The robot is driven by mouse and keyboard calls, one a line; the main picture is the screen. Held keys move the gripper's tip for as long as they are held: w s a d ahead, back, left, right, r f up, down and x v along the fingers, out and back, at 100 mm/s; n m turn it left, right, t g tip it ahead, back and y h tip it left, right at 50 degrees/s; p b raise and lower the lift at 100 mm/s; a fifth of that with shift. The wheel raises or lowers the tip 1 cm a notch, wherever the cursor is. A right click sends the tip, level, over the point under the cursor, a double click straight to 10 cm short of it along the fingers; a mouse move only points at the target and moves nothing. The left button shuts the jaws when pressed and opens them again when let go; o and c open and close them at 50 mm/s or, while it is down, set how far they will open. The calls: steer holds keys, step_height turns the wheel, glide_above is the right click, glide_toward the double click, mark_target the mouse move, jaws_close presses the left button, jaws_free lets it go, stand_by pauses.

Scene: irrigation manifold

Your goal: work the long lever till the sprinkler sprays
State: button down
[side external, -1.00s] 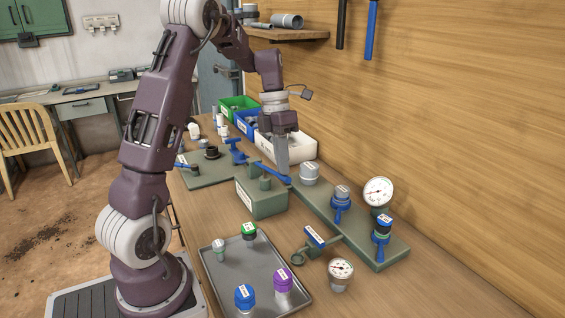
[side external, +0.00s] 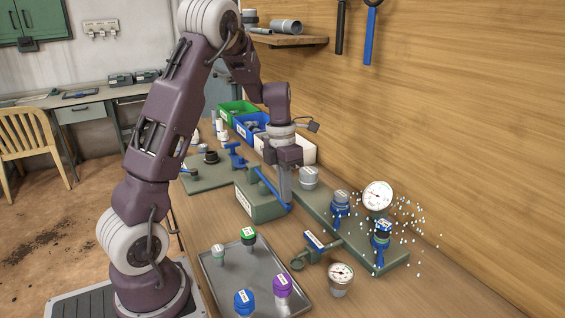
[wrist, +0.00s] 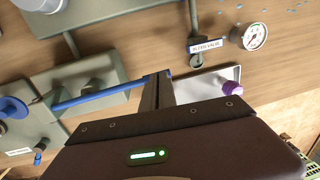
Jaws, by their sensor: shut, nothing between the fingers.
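The long blue lever (side external: 271,186) slopes down steeply across the green pump block (side external: 258,205). It also shows in the wrist view (wrist: 100,97), its far end at my fingers. My gripper (side external: 287,205) is shut with nothing between its fingers. Its fingertips are at the lever's low end and seem to touch it; in the wrist view the fingers (wrist: 158,92) point away from the camera. The sprinkler (side external: 381,236), a blue and dark head at the right end of the green manifold plate, has white droplets flying around it.
A grey tray (side external: 226,295) holds several capped parts. Bins (side external: 252,123) stand at the back.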

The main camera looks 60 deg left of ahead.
step_height(320, 180, up, 14)
steer(key=d, duration=0.1)
stand_by(1.5)
step_height(320, 180, up, 6)
steer(key=f+h, duration=0.1)
glide_above(276, 191)
steer(key=shift+r, duration=0.25)
steer(key=shift+f, duration=0.15)
steer(key=x, duration=1.3)
steer(key=shift+d+f, duration=0.3)
steer(key=shift+f, duration=0.05)
